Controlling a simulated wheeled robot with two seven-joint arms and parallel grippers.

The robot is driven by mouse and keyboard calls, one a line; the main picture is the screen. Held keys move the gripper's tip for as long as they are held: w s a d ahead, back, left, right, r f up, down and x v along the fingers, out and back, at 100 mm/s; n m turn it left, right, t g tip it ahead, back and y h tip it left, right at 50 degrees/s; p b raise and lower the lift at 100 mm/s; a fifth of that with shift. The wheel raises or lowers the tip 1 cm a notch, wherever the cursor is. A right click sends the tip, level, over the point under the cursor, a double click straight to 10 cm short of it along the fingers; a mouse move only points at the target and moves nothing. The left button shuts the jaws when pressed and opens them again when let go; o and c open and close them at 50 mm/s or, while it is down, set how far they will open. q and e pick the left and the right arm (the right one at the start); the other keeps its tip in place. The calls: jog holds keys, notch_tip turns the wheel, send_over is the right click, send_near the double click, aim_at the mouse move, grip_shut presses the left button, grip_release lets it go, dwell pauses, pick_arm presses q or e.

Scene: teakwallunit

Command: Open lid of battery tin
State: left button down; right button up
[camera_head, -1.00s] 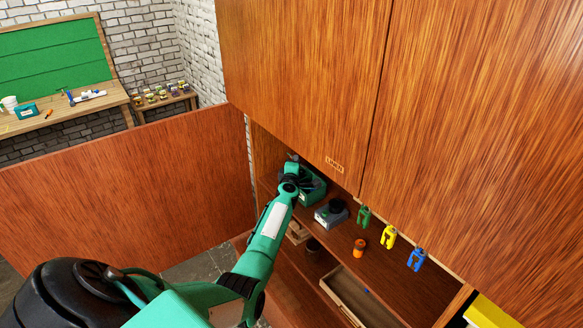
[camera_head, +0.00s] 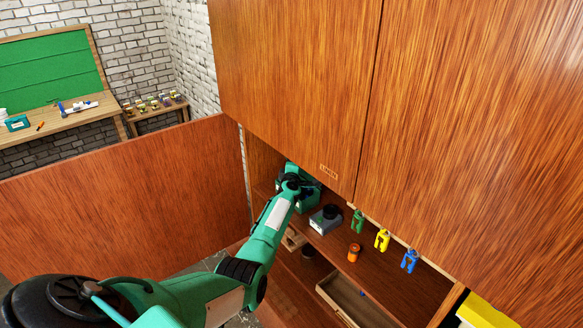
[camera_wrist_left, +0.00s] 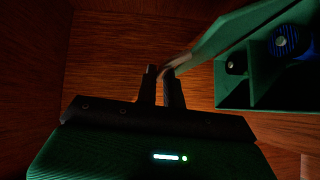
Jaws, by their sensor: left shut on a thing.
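The green battery tin (camera_head: 311,199) stands far back on the cabinet shelf, partly covered by my left arm in the head view. In the left wrist view the tin (camera_wrist_left: 290,102) is open on top, and its compartments hold a dark battery (camera_wrist_left: 236,64) and a blue battery (camera_wrist_left: 286,40). Its green lid (camera_wrist_left: 225,32) is raised and tilted beside the compartments. My left gripper (camera_wrist_left: 161,78) is shut on the lid's near edge. In the head view its fingertips are hidden behind the wrist. My right gripper is not in view.
A grey box with a black round top (camera_head: 325,219) stands just right of the tin. An orange jar (camera_head: 354,252) and green, yellow (camera_head: 382,240) and blue clips are farther right. The upper cabinet doors (camera_head: 300,90) overhang the shelf. An open drawer (camera_head: 350,302) lies below.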

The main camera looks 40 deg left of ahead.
pick_arm(q)
jog(key=shift+w+d+r+p, duration=0.1)
jog(key=shift+w+r+p, duration=0.4)
jog(key=shift+w+r, duration=0.35)
jog(key=shift+w+d+r+m+g+h+p, duration=0.2)
jog(key=shift+w+m+g+p, duration=0.15)
jog(key=shift+w+p, duration=0.15)
jog(key=shift+w+d+r+m+g+h+p, duration=0.1)
jog(key=shift+w+r+m+g+p, duration=0.2)
jog(key=shift+w, duration=0.25)
jog(key=shift+w+r+g+p, duration=0.15)
jog(key=shift+w+g+p, duration=0.1)
jog(key=shift+p, duration=0.1)
jog(key=shift+w+r+m, duration=0.1)
jog(key=shift+r+m, duration=0.1)
jog(key=shift+m, duration=0.05)
jog(key=shift+d, duration=0.15)
jog(key=c, duration=1.5)
grip_release()
jog(key=shift+w+d+f, duration=0.1)
jog(key=shift+w+f, duration=0.05)
jog(key=shift+w, duration=0.1)
jog(key=shift+w+d+f, duration=0.1)
jog(key=shift+w+f, duration=0.05)
jog(key=shift+f, duration=0.1)
jog(key=shift+s+f, duration=0.1)
jog(key=shift+s, duration=0.1)
